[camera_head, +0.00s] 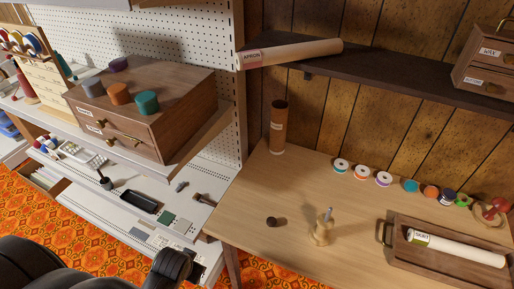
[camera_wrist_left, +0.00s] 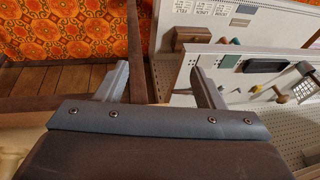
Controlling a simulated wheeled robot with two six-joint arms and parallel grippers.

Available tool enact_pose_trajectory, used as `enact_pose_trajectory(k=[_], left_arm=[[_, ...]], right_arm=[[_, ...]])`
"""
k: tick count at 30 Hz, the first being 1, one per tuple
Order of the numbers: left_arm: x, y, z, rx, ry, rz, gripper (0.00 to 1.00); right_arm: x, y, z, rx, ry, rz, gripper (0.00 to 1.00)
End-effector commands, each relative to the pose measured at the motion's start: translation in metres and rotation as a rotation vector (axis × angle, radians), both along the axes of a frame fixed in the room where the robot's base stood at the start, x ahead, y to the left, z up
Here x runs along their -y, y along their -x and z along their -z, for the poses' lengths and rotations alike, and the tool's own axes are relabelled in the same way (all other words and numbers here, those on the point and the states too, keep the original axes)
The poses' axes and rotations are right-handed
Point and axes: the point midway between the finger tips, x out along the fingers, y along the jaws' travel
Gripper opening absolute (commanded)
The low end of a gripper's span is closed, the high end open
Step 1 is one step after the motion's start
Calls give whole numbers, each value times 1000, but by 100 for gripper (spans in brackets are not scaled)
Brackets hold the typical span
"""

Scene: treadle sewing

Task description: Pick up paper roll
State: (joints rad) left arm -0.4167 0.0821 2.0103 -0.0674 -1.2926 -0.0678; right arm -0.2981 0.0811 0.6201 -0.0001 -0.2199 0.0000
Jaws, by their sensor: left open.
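A pale paper roll (camera_head: 300,51) with a pink label reading APRON lies on the dark wall shelf, its left end reaching past the shelf's left end. A second white roll (camera_head: 462,249) with a green-edged label lies in a wooden tray (camera_head: 398,262) at the table's right. A brown labelled cylinder (camera_head: 278,132) stands upright at the back of the table. My left gripper (camera_wrist_left: 160,72) is open and empty in the left wrist view, with pegboard shelving and the orange patterned floor beyond it. No paper roll shows in that view.
Several thread spools (camera_head: 362,172) line the back of the wooden table (camera_head: 320,200). A small wooden stand (camera_head: 320,231) and a dark knob-like object (camera_head: 274,221) are on its front part. A drawer box (camera_head: 150,115) and shelving stand left; another box (camera_head: 488,55) sits on the shelf.

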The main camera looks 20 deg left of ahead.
Motion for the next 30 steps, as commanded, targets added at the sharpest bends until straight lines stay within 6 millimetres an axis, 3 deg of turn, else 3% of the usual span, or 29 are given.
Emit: enact_pose_trajectory(k=[3, 4, 11, 18, 24, 30], left_arm=[[7, -44, -67, 67, -70, 57, 62], [9, -55, -80, 77, -92, 72, 62], [23, -134, -152, 116, -239, 173, 62], [53, -211, -228, 132, -380, 281, 62], [87, -262, -304, 133, -503, 373, 62], [129, -293, -393, 130, -637, 461, 62]], right_arm=[[0, 0, 2, 0, 0, 0, 62], [0, 0, 2, 0, 0, 0, 62], [0, 1, 2, -2, 0, 0, 62], [0, 1, 2, -2, 0, 0, 62], [0, 2, 2, -2, 0, 0, 62], [-1, 2, 2, -2, -1, 1, 62]])
